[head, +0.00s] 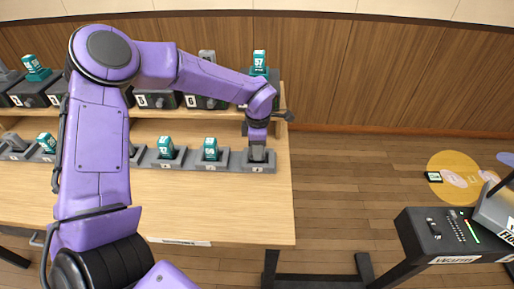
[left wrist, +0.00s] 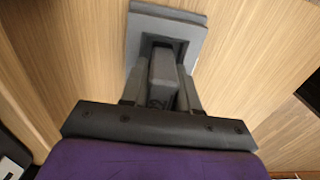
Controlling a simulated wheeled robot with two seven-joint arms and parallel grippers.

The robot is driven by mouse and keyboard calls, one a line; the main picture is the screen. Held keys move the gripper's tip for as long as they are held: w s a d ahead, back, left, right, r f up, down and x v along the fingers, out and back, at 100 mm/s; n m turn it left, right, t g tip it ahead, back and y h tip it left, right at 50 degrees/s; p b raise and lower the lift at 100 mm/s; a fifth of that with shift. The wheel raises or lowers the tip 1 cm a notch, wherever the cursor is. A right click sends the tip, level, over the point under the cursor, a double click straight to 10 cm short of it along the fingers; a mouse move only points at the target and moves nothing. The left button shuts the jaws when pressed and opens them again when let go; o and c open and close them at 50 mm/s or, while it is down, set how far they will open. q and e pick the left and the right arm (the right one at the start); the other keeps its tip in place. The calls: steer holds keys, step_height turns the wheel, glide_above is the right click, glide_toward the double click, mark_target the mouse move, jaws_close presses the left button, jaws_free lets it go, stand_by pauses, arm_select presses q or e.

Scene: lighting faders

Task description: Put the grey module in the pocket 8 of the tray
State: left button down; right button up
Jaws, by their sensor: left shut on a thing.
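My left gripper (head: 258,149) points down over the rightmost pocket of the grey tray (head: 262,168), at the table's right end. It is shut on the grey module, which shows between the two fingers in the left wrist view (left wrist: 162,72). The far end of the module lies at the dark opening of the pocket block (left wrist: 138,42). I cannot tell how deep it sits there. The pocket's label is too small to read surely. My right gripper is not in view.
Teal-topped modules (head: 210,149) stand in pockets to the left. The table front (head: 230,210) is clear. A dark console (head: 445,235) stands at the right.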

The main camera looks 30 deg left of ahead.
arm_select(q)
steer(key=shift+f, duration=0.15)
steer(key=c, duration=0.8)
jaws_free()
steer(key=shift+c, duration=0.2)
step_height(320, 180, up, 12)
steer(key=shift+s+r, duration=0.1)
steer(key=shift+r, duration=0.15)
